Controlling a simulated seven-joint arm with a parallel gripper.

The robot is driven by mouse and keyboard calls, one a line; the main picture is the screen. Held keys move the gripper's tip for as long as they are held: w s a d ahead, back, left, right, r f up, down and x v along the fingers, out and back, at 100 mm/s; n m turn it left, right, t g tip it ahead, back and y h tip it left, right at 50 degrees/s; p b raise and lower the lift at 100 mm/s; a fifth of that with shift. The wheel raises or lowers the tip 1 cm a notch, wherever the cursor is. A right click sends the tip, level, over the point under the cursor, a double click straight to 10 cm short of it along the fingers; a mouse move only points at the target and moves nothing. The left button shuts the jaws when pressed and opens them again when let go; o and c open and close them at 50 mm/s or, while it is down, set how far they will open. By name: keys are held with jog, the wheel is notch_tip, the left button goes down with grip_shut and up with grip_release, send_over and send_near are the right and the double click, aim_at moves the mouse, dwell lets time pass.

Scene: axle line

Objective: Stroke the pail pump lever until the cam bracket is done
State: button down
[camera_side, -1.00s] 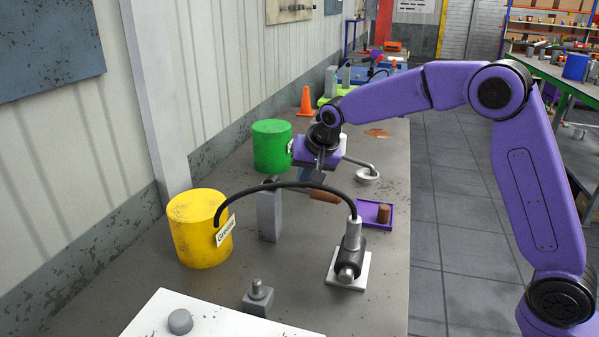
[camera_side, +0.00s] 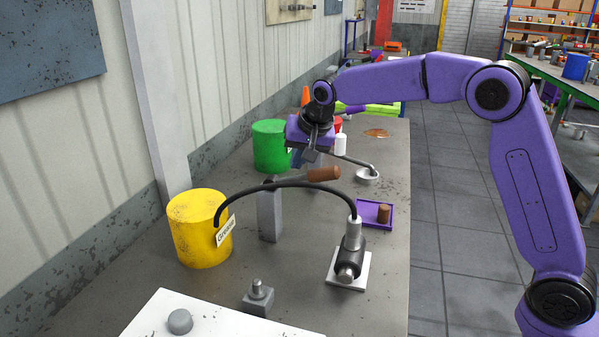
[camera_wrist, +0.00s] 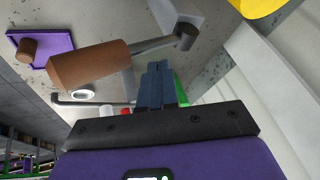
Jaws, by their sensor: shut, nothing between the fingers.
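The pump lever has a brown grip (camera_side: 323,174) and a grey arm on a grey post (camera_side: 269,214) beside the yellow pail (camera_side: 198,228). Its grip end is tilted slightly up. A black hose (camera_side: 285,185) arches from the labelled pail to a fitting on a dark cylindrical part on a white plate (camera_side: 348,262), perhaps the cam bracket. My gripper (camera_side: 311,155) is shut and empty, above and behind the lever grip. In the wrist view my shut fingers (camera_wrist: 160,85) point toward the lever, with the brown grip (camera_wrist: 90,65) to their left; I cannot tell whether they touch.
A green pail (camera_side: 271,146) stands behind, near my gripper. A bent rod with a round pad (camera_side: 367,174) is to the right. A purple tray (camera_side: 374,212) holds a brown cylinder. A grey block with a stud (camera_side: 258,297) and a white board (camera_side: 215,318) are in front.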

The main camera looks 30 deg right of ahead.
jog(key=shift+w+a+r, duration=0.1)
jog(key=shift+r, duration=0.4)
jog(key=shift+w+a+r, duration=0.2)
jog(key=shift+r, duration=0.6)
jog(key=shift+w+a+r, duration=0.15)
jog(key=shift+a+r, duration=0.05)
jog(key=shift+r, duration=0.55)
jog(key=shift+w+a+r, duration=0.2)
jog(key=shift+r, duration=0.6)
jog(key=shift+r, duration=0.1)
dwell(1.8)
jog(key=r, duration=0.2)
jog(key=w+a+r, duration=0.1)
jog(key=shift+r, duration=0.2)
jog(key=shift+d, duration=0.1)
dwell(0.3)
send_over(290, 178)
jog(key=s+d, duration=0.1)
jog(key=shift+d+f, duration=0.15)
jog(key=shift+f, duration=4)
